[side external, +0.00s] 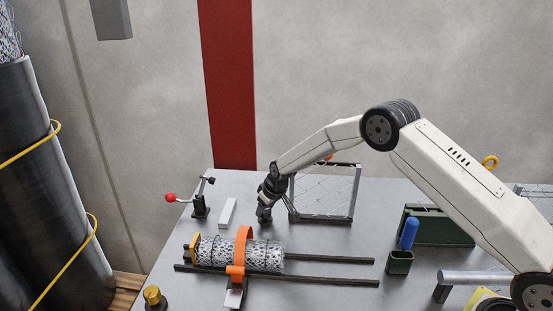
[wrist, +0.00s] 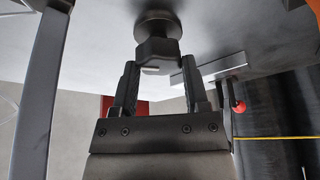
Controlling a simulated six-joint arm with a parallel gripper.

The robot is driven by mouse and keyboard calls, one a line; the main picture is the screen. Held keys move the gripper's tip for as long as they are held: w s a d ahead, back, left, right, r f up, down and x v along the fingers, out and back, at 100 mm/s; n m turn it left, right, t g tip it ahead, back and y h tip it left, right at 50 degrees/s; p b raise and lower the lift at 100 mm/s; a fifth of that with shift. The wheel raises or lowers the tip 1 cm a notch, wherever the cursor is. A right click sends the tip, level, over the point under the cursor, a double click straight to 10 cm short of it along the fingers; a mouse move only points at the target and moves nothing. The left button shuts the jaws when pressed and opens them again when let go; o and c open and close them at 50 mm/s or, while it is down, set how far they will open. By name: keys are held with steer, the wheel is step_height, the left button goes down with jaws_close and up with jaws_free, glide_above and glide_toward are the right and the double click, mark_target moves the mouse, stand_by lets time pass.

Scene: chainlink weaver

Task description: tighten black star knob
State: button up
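In the wrist view a dark, faceted knob (wrist: 157,50) stands on a round dark base (wrist: 158,22) on the grey table; I take it for the black star knob. My gripper (wrist: 160,62) has one finger on each side of it, with both tips very close to its sides. I cannot tell if the fingers press on it. In the side view my gripper (side external: 264,216) points down at the table, left of the framed mesh panel (side external: 325,193), and hides most of the knob.
The mesh roll (side external: 215,252) with an orange strap (side external: 241,250) lies on dark rails in front. A white block (side external: 228,212) and a red-balled lever (side external: 171,197) stand to the left. Green holders (side external: 400,262) are at right. The panel's dark upright (wrist: 45,80) is close beside my gripper.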

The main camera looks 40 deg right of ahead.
jaws_close()
steer(key=shift+m+h, duration=0.3)
steer(key=shift+m, duration=0.5)
steer(key=shift+m+h, duration=0.6)
steer(key=shift+m, duration=0.9)
steer(key=shift+a+m+g+h, duration=0.1)
steer(key=shift+m+g+h, duration=0.45)
steer(key=shift+m, duration=1.35)
steer(key=o, duration=0.8)
jaws_free()
steer(key=shift+h, duration=0.25)
